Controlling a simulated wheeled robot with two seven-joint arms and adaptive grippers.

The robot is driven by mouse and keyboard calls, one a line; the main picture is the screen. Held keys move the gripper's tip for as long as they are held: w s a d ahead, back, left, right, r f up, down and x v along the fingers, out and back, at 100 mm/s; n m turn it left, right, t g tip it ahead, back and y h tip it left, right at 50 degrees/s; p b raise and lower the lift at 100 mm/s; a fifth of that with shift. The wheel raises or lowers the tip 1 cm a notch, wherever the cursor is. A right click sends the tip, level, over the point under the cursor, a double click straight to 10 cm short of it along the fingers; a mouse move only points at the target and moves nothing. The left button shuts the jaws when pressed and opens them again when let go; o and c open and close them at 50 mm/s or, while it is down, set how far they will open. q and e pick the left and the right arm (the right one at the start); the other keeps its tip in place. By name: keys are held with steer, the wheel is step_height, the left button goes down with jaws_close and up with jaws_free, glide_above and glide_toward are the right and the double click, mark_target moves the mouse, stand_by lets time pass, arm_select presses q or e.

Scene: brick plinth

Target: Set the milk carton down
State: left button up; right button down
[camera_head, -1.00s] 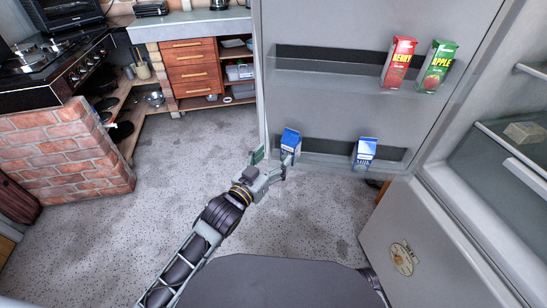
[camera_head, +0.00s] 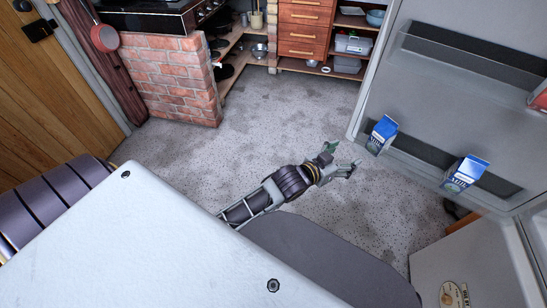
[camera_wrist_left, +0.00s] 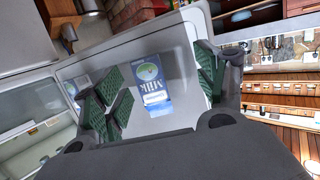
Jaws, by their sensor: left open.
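A blue and white milk carton (camera_head: 381,135) stands upright in the lower shelf of the open fridge door, near the door's free edge. A second, similar milk carton (camera_head: 465,172) stands farther right in the same shelf. My left gripper (camera_head: 343,158) is open and empty, just left of the first carton and apart from it. In the left wrist view a milk carton (camera_wrist_left: 152,88) shows between the spread green-padded fingers (camera_wrist_left: 160,80), beyond their tips. Another carton (camera_wrist_left: 82,84) shows partly hidden behind a finger. My right gripper is out of view.
The fridge door shelf (camera_head: 424,165) has bare room between the cartons. A red carton (camera_head: 540,95) is cut off at the upper shelf. A brick plinth (camera_head: 172,80) under the stove and wooden drawers (camera_head: 304,28) stand behind. The speckled floor (camera_head: 270,120) is clear.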

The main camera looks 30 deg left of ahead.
arm_select(q)
steer(key=s+a+f+n+g+y, duration=0.1)
steer(key=s+a+f+g+y, duration=0.3)
steer(key=f, duration=0.6)
steer(key=s+a+f+g, duration=0.25)
steer(key=s+f, duration=0.35)
steer(key=f, duration=0.3)
steer(key=s+a+f+g, duration=0.4)
steer(key=s+f+g, duration=0.2)
steer(key=s+f, duration=0.4)
steer(key=s, duration=0.4)
steer(key=shift+f+n+y, duration=0.3)
steer(key=shift+f+y, duration=0.05)
steer(key=shift+y, duration=0.05)
